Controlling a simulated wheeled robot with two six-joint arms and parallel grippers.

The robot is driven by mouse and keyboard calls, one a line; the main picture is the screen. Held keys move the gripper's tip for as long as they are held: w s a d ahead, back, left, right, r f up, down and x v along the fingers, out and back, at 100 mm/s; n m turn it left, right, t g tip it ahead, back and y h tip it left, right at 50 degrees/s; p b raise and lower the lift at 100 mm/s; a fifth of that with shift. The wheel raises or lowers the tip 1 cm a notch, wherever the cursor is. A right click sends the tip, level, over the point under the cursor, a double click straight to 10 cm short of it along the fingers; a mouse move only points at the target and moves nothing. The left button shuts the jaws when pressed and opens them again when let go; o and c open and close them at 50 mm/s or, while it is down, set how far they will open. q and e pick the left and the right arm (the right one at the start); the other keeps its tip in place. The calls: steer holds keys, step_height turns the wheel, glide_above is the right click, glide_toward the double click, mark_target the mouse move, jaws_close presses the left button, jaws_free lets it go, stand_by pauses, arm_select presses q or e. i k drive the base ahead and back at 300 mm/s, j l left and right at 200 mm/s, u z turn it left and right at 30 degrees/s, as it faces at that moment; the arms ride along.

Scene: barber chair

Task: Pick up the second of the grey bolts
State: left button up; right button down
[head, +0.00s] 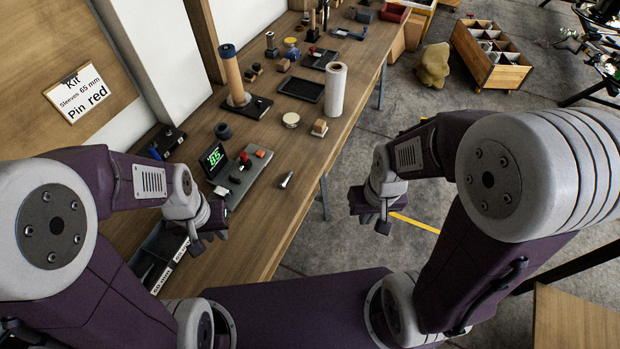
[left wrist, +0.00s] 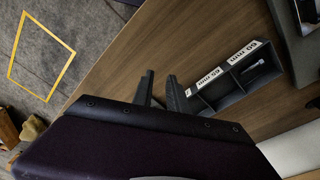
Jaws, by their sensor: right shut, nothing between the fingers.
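A small grey bolt (head: 286,180) lies on the bare bench top near its front edge, to the right of the display fixture. A black tray with compartments (head: 152,262) lies left of my left gripper (head: 207,230) and is partly hidden by my arm. The tray also shows in the left wrist view (left wrist: 222,99), with white labels on its edge and a grey bolt-like piece (left wrist: 254,66) in one compartment. In that view my left gripper's fingers (left wrist: 161,92) are apart and empty, beside the tray. My right gripper (head: 377,220) is shut and empty, beyond the bench edge over the floor.
A fixture with a green digital display (head: 213,158) and a grey plate (head: 242,183) stand behind the left gripper. A white roll (head: 335,90), a post on a black base (head: 233,78) and a black tray (head: 300,89) stand farther back. The bench around the loose bolt is clear.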

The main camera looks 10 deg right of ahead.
mark_target(282, 185)
steer(key=i+l+u, duration=0.2)
steer(key=u, duration=0.2)
steer(key=i+l+u, duration=0.15)
steer(key=l+u, duration=0.2)
steer(key=i+l+u, duration=0.1)
steer(key=l+u, duration=1.05)
steer(key=l, duration=0.2)
